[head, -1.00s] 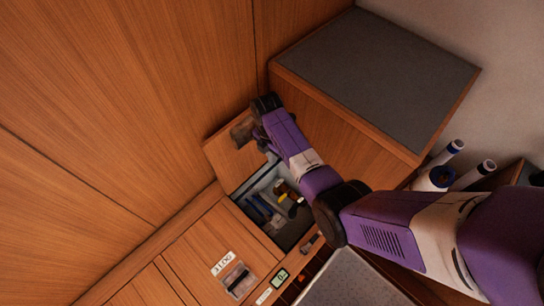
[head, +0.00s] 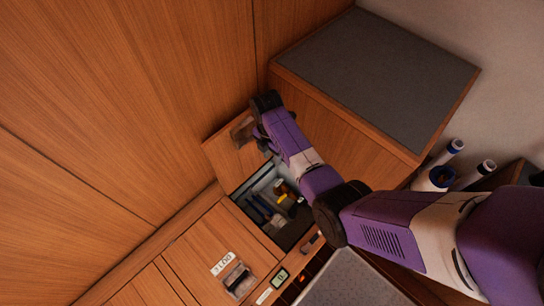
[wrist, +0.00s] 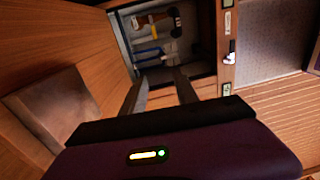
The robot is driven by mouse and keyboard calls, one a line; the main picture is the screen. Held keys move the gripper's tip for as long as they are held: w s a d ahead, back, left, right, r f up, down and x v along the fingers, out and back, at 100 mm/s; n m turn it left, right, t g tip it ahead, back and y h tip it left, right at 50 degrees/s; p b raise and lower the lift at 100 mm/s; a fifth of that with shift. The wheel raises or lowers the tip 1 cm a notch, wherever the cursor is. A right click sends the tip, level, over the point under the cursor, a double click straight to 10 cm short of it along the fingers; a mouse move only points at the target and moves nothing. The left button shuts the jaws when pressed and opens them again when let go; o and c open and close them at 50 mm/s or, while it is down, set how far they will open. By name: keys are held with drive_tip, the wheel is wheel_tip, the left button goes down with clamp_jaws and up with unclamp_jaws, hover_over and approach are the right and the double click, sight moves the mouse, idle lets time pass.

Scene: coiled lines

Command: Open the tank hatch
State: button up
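A wooden hatch lid (head: 226,158) stands raised at the wall side of an open compartment, leaning back. The open compartment (head: 292,238) holds tools. My gripper (head: 264,146) is beside the lid, above the compartment; in the head view its fingers are mostly hidden. In the wrist view my gripper (wrist: 162,80) has its two fingers apart with nothing seen between them. I cannot tell whether it touches the lid.
A closed hatch with a label and a recessed latch (head: 238,279) lies beside the opening. A small green display (head: 280,276) is on the front edge. A wooden cabinet with a grey top (head: 380,75) stands close on the right. Rolled tubes (head: 441,177) stand beyond it.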

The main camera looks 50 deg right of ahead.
wheel_tip(320, 180, up, 7)
drive_tip(key=shift+w, duration=0.3)
drive_tip(key=shift+w+a+f, duration=0.1)
drive_tip(key=shift+w+a, duration=0.05)
drive_tip(key=shift+a, duration=0.05)
drive_tip(key=c, duration=0.5)
drive_tip(key=shift+t, duration=0.5)
drive_tip(key=w+b, duration=0.2)
drive_tip(key=w, duration=0.1)
drive_tip(key=w+a+r+b, duration=0.1)
drive_tip(key=shift+w, duration=0.25)
clamp_jaws()
drive_tip(key=w+r+m+t+b, duration=0.2)
drive_tip(key=w+r+m+b, duration=0.3)
drive_tip(key=w+r+m, duration=0.95)
drive_tip(key=f+m, duration=0.1)
drive_tip(key=f, duration=0.3)
drive_tip(key=s+f+m, duration=0.1)
drive_tip(key=f, duration=0.4)
drive_tip(key=f+m+b, duration=0.1)
drive_tip(key=f, duration=0.4)
drive_tip(key=shift+s+d+f+m, duration=0.15)
drive_tip(key=shift+s+f+m, duration=0.05)
drive_tip(key=shift+m, duration=0.05)
